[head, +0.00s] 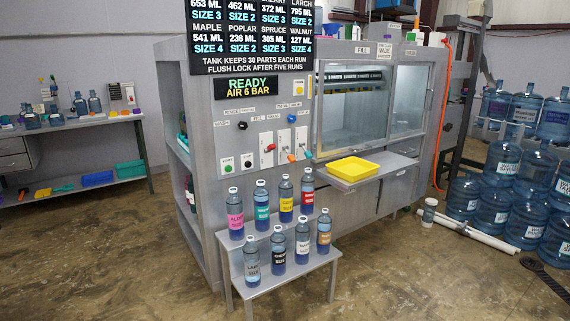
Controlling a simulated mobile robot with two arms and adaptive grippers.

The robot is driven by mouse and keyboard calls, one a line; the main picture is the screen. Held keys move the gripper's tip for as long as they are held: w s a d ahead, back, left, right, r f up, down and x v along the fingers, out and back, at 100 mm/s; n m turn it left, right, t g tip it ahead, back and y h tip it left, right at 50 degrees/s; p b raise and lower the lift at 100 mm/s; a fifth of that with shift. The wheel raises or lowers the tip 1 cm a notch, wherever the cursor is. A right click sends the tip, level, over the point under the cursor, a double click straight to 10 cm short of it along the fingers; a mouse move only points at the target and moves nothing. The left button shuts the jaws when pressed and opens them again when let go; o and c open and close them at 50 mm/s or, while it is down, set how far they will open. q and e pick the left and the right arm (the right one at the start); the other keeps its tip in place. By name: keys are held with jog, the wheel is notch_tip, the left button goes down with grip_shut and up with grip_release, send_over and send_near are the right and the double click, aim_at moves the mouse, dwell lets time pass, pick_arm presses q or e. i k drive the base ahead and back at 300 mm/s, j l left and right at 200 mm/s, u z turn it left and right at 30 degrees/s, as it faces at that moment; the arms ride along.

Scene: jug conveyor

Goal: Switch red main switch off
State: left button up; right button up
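A small red switch handle (270,147) sits on a white plate on the grey control panel (262,100) at the front of the machine. It is too small to tell which position it is in. To its right are an orange handle (291,157) and a teal handle (307,154) on similar white plates. To its left are a button plate with a green button (228,168) and a plate with a black button (247,163). Neither of my grippers shows in the head view.
A stepped grey stand (336,250) with several labelled bottles stands on the floor before the panel. A yellow tray (353,168) rests on a shelf right of the panel. Large blue jugs (495,190) are stacked at the right. The floor at front left is clear.

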aim_at(271, 147)
jog(key=i+l+u, duration=0.1)
jog(key=i, duration=0.6)
jog(key=i+j, duration=0.2)
jog(key=i, duration=0.25)
jog(key=i+j, duration=0.25)
jog(key=i, duration=0.2)
jog(key=i+j+z, duration=0.1)
jog(key=i, duration=0.4)
jog(key=i+j, duration=0.35)
jog(key=i+z, duration=0.05)
jog(key=i, duration=0.05)
